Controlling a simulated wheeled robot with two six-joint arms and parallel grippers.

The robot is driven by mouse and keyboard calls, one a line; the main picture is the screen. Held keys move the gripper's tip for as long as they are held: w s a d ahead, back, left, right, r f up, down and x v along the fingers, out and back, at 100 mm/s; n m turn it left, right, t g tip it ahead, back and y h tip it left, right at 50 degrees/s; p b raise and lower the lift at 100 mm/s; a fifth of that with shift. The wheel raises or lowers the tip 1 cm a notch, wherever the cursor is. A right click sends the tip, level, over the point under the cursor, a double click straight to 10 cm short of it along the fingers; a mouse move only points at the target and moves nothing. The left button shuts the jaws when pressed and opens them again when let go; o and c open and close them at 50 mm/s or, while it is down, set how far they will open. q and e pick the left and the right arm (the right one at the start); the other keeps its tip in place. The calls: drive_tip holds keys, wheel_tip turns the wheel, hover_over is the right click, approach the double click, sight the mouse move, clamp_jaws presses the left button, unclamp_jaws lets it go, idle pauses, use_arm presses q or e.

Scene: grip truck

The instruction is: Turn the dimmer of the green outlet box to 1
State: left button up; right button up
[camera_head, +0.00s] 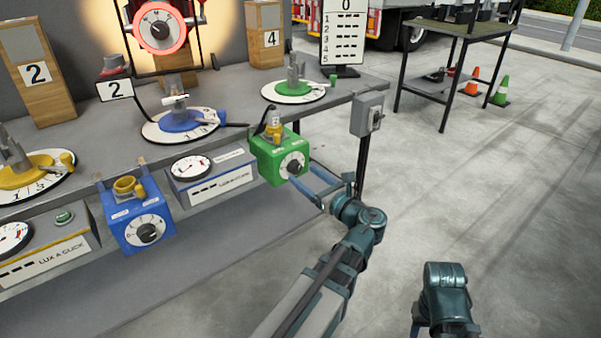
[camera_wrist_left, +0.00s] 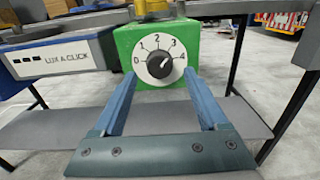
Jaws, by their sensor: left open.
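The green outlet box (camera_head: 270,163) hangs at the front edge of the workbench, and it fills the upper middle of the left wrist view (camera_wrist_left: 125,42). Its white dial (camera_wrist_left: 146,48) is marked 0 to 4. The black dimmer knob (camera_wrist_left: 160,66) seems to point up and right, near 3; the exact mark is hard to tell. My left gripper (camera_head: 309,180) is open in front of the box. Its blue fingers (camera_wrist_left: 160,76) spread to either side below the knob, with nothing between them. Contact with the knob cannot be told. My right arm shows at lower right, its fingers out of view.
A blue outlet box (camera_head: 118,217) with its own dial hangs further left, with a grey LUX A CLICK box (camera_head: 215,178) between. A grey switch box (camera_head: 366,113) is on the post to the right. Open concrete floor lies at right, with cones behind.

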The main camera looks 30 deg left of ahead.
sight(298, 170)
use_arm(q)
drive_tip(key=shift+x, duration=1.5)
clamp_jaws()
